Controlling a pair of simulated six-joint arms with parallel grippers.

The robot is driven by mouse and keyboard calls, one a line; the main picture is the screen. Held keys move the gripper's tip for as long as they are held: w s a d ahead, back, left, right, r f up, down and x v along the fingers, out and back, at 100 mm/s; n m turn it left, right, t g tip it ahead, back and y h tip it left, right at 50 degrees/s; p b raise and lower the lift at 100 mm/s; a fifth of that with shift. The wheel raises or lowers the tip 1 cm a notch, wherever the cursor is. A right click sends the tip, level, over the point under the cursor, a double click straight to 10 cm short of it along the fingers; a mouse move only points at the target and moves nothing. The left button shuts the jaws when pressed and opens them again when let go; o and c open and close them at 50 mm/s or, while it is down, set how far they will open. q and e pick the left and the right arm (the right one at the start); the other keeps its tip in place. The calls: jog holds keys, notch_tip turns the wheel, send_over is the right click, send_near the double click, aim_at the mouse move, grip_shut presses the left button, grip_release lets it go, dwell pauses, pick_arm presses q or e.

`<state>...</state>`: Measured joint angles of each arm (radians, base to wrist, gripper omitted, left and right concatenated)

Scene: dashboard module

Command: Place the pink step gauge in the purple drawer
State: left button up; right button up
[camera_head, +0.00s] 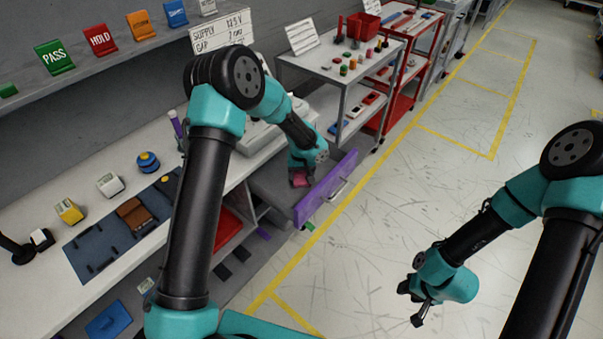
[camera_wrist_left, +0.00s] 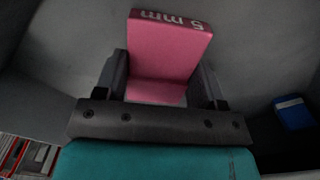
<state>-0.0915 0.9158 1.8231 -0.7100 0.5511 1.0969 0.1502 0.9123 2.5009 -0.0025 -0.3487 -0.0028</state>
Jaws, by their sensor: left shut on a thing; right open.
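The purple drawer (camera_head: 327,189) is pulled out from under the white bench, its purple front facing the aisle. My left gripper (camera_head: 299,172) is down at the drawer's opening, behind the purple front. It is shut on the pink step gauge (camera_head: 299,180), which shows small below the fingers. In the left wrist view the pink step gauge (camera_wrist_left: 168,52), marked "5 mm", sits between the two fingers of my left gripper (camera_wrist_left: 165,88), with grey surfaces around it. Whether the gauge touches the drawer floor I cannot tell. My right gripper (camera_head: 417,304) is open and empty over the floor at right.
A blue block (camera_wrist_left: 293,112) lies on the grey surface at right in the left wrist view. A grey cart (camera_head: 345,75) with small parts stands beyond the drawer. The bench (camera_head: 50,225) holds a dark mat and small devices. The aisle floor is clear.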

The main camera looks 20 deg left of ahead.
aim_at(301, 175)
pick_arm(q)
jog(key=shift+f, duration=0.1)
jog(key=o, duration=0.9)
jog(key=shift+o, duration=0.2)
notch_tip(301, 175, up, 12)
dwell(0.4)
